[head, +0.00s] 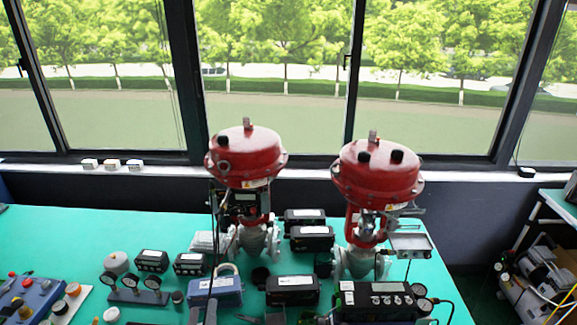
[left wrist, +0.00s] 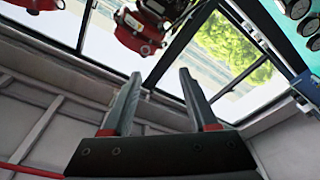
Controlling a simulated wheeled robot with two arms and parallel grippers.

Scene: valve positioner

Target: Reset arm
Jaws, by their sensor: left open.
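My left gripper (left wrist: 160,78) is open in the left wrist view, its two dark fingers spread with nothing between them. In the head view its dark fingertips (head: 203,311) show low at the bottom edge, just in front of a blue-grey case. Two red-topped valve actuators (head: 246,155) (head: 378,175) stand upright on the green table (head: 60,237). Part of a red actuator also shows at the top of the left wrist view (left wrist: 140,25), apart from the fingers. I cannot see my right gripper.
Several black positioner boxes (head: 292,290) stand around the valves. A gauge stand (head: 138,295) and a blue button panel (head: 30,298) are at the left. A blue-grey case (head: 215,291) lies near the front. The back left of the table is clear.

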